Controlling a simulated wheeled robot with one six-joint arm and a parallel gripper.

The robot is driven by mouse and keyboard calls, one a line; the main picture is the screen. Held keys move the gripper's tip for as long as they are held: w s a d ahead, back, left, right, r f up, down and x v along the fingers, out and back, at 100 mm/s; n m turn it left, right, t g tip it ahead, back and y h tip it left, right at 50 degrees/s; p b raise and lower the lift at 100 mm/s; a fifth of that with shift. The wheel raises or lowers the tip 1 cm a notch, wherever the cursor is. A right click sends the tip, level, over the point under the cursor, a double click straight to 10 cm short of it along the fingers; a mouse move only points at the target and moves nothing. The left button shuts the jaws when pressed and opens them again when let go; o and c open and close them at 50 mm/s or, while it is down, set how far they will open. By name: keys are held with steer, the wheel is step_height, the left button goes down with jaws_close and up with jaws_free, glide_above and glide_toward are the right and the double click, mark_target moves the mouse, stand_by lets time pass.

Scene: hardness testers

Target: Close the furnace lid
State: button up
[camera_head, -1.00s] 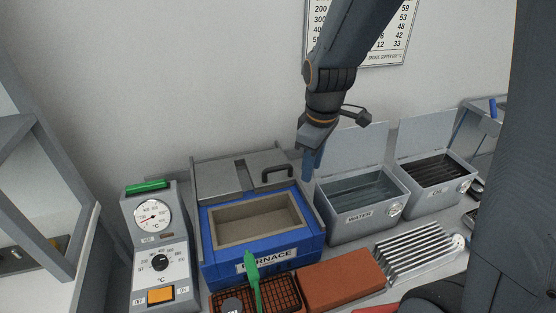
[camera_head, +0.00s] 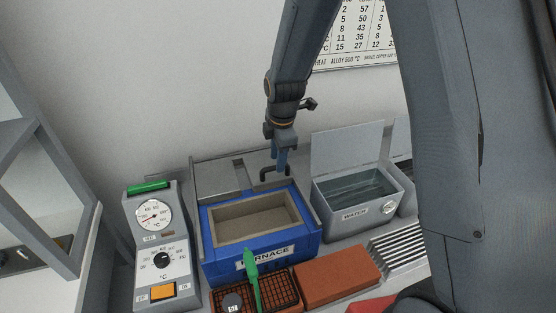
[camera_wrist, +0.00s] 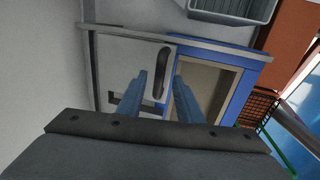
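The blue furnace (camera_head: 212,262) stands on the bench with its chamber open at the top; the inside is beige and looks empty. Its grey lid (camera_head: 215,178) lies slid back behind the opening, towards the wall. A dark handle (camera_head: 274,172) stands on the lid's right part. My gripper (camera_head: 280,166) is right at the handle, pointing down. In the wrist view, the two blue fingers (camera_wrist: 154,98) are apart, and the handle (camera_wrist: 162,72) lies between or just beyond their tips. I cannot tell whether they touch it.
A controller with a dial (camera_head: 154,215) stands left of the furnace. The water tank (camera_head: 325,208), its lid raised, stands close on the right. A red brick (camera_head: 338,275) and a dark rack with a green-handled tool (camera_head: 252,265) lie in front. The wall is close behind.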

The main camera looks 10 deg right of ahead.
steer(key=shift+w+f, duration=0.2)
steer(key=shift+f, duration=0.75)
jaws_close()
